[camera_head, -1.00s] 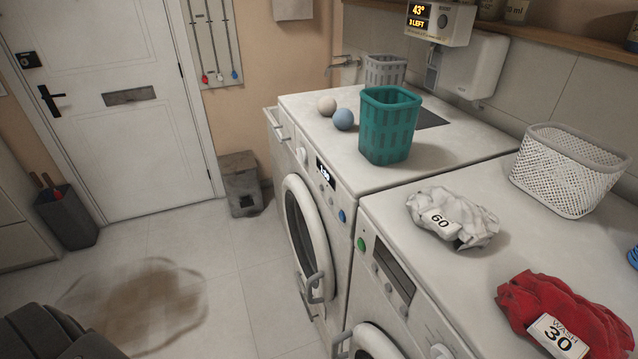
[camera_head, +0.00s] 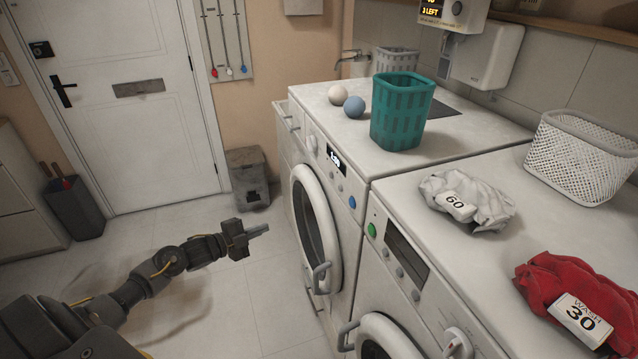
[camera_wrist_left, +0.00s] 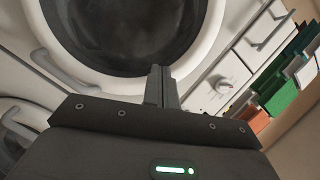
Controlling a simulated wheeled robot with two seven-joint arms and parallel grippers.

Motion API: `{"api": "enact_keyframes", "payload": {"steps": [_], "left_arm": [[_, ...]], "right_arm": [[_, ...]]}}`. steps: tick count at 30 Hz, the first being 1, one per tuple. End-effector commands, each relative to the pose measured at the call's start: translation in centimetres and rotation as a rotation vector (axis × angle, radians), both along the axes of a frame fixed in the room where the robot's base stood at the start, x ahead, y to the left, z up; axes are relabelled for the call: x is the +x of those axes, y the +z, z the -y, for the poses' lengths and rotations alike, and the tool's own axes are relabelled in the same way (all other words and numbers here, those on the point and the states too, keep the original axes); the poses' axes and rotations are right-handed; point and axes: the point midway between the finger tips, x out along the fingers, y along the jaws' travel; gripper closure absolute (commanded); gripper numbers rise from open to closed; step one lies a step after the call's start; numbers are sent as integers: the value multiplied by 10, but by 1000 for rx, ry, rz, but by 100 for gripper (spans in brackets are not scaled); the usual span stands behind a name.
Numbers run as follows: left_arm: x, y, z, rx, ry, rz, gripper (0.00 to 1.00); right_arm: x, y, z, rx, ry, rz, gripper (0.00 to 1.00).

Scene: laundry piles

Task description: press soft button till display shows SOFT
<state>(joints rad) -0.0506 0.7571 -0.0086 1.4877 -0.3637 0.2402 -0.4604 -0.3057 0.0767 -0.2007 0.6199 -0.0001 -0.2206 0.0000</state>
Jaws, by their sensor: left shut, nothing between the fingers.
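My left gripper (camera_head: 258,231) is shut and empty in the head view, in the air in front of the far machine's round door (camera_head: 314,222). Its closed fingers also show in the left wrist view (camera_wrist_left: 161,88), below the dark door glass. The far machine (camera_head: 352,215) has a small display (camera_head: 336,159) with lit characters too small to read, small buttons (camera_head: 340,187) and a blue button (camera_head: 352,202). The near machine has a green button (camera_head: 372,230), a dark panel (camera_head: 406,256) and small buttons (camera_head: 401,272). I cannot read any button's label. My right gripper is not in view.
A teal basket (camera_head: 402,112) and two balls stand on the far machine. A grey-white cloth tagged 60 (camera_head: 468,202), a red cloth tagged 30 (camera_head: 582,293) and a white basket (camera_head: 581,160) are on the near machine. Door handles (camera_head: 321,276) stick out.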

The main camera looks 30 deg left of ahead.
Motion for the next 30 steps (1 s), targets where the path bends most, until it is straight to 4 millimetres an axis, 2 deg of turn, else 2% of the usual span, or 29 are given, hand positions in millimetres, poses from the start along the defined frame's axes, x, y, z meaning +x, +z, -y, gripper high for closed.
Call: {"api": "enact_keyframes", "payload": {"steps": [1,3,6,9,13,23,30], "left_arm": [[7,41,7,64,-79,87,100],[8,89,20,138,-175,189,100],[3,137,37,223,-283,296,100],[-3,163,49,276,-349,358,100],[-7,176,55,301,-381,389,100],[-6,177,55,300,-379,388,100],[14,181,73,296,-379,391,100]], "right_arm": [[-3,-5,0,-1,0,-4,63],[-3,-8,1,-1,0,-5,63],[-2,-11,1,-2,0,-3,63],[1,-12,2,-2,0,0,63],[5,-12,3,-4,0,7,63],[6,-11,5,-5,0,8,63],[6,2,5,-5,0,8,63]]}}
